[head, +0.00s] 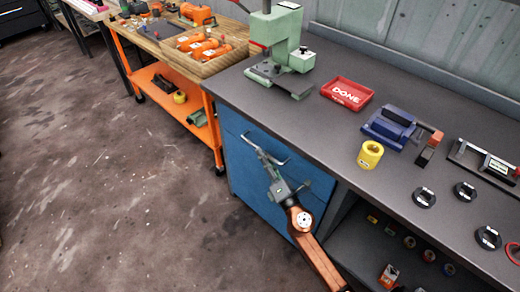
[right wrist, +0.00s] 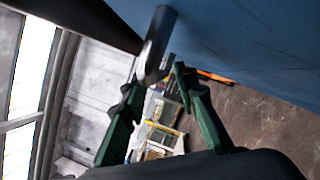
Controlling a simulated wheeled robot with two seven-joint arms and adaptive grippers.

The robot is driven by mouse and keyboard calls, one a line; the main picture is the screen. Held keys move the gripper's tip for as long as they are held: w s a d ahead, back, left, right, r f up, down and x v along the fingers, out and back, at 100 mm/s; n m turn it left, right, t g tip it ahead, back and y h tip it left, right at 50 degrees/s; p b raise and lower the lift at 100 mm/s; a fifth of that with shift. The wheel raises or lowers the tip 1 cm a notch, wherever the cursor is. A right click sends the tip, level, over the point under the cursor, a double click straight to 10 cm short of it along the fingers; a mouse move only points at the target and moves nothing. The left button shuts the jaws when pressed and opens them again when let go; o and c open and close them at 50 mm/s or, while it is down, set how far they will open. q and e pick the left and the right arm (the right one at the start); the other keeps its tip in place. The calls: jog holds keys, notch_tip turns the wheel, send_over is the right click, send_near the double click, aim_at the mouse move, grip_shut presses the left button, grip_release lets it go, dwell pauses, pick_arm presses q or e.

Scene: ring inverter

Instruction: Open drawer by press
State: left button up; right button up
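The green press (head: 283,45) stands at the back of the grey workbench. Below it is a blue drawer cabinet (head: 240,165), its upper drawer front looking flush. A grey bar handle (head: 252,142) runs across that front; its end shows large in the right wrist view (right wrist: 156,45). My right gripper (head: 265,160) is at this handle, its arm coming from below. In the right wrist view its green fingers (right wrist: 160,85) are apart, with the handle bar between or just beyond their tips. Whether they touch it I cannot tell. My left gripper is not in view.
A red DONE tray (head: 347,93), a yellow cup (head: 370,155), a blue vise (head: 392,127) and several black rings lie on the workbench (head: 320,125). An open shelf is right of the drawers. An orange cart (head: 180,95) stands left. The floor before the drawers is clear.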

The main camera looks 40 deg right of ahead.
jog(key=shift+x, duration=1.6)
grip_shut()
jog(key=shift+f, duration=0.1)
